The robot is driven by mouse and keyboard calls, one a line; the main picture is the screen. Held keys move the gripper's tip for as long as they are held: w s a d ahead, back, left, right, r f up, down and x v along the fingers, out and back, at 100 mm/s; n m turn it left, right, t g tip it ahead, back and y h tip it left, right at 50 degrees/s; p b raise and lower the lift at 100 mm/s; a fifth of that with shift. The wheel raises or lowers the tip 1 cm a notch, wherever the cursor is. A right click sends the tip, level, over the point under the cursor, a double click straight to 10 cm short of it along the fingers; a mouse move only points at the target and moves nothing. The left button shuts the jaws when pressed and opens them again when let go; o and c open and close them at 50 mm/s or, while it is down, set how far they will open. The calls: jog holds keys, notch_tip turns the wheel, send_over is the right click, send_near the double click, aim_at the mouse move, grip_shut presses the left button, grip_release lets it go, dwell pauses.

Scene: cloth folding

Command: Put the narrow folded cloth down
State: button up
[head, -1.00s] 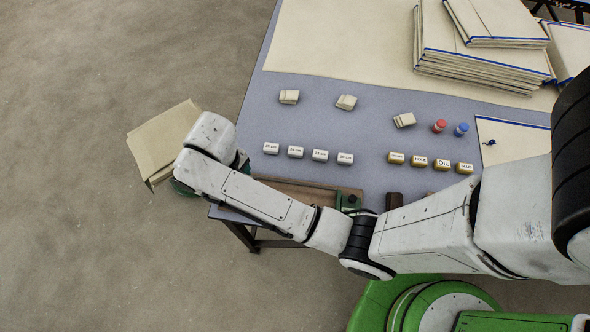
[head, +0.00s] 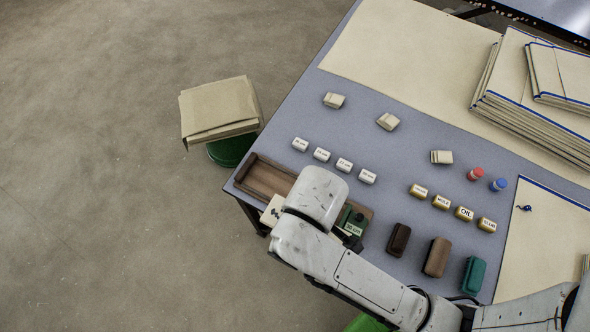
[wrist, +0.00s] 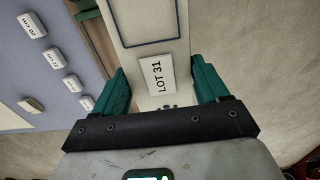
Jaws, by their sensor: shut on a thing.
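In the wrist view my gripper (wrist: 158,68) has its two green jaws on either side of a narrow pale folded cloth (wrist: 152,28). The cloth bears a dark outline and a white "LOT 31" label (wrist: 157,76). In the head view my wrist covers the jaws; a pale end of the cloth (head: 271,211) shows beside it, at the table's near left corner. It appears to be over or beside the brown wooden tray (head: 266,178). Whether the cloth touches the tray or table is hidden.
A pale folded stack (head: 218,106) rests on a green stool (head: 232,150) left of the table (head: 330,128). Small labelled blocks (head: 343,164) stand in rows. A green block (head: 352,219) sits at the tray's right end. Large folded cloths (head: 535,118) lie at the right.

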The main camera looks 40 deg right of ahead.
jog(key=w+d+f, duration=0.1)
jog(key=w+f, duration=0.1)
jog(key=w, duration=0.1)
jog(key=w+d+f, duration=0.2)
jog(key=w+f, duration=0.1)
jog(key=w, duration=0.1)
jog(key=w+d+f+p, duration=0.1)
jog(key=w+d+f, duration=0.1)
jog(key=w+f, duration=0.1)
jog(key=shift+w+d+f, duration=0.1)
jog(key=shift+w+d, duration=0.05)
jog(key=shift+w, duration=0.3)
jog(key=shift+w+d+f, duration=0.3)
jog(key=shift+w+f, duration=0.25)
jog(key=shift+f, duration=1.65)
jog(key=shift+s+f, duration=0.1)
jog(key=o, duration=1.1)
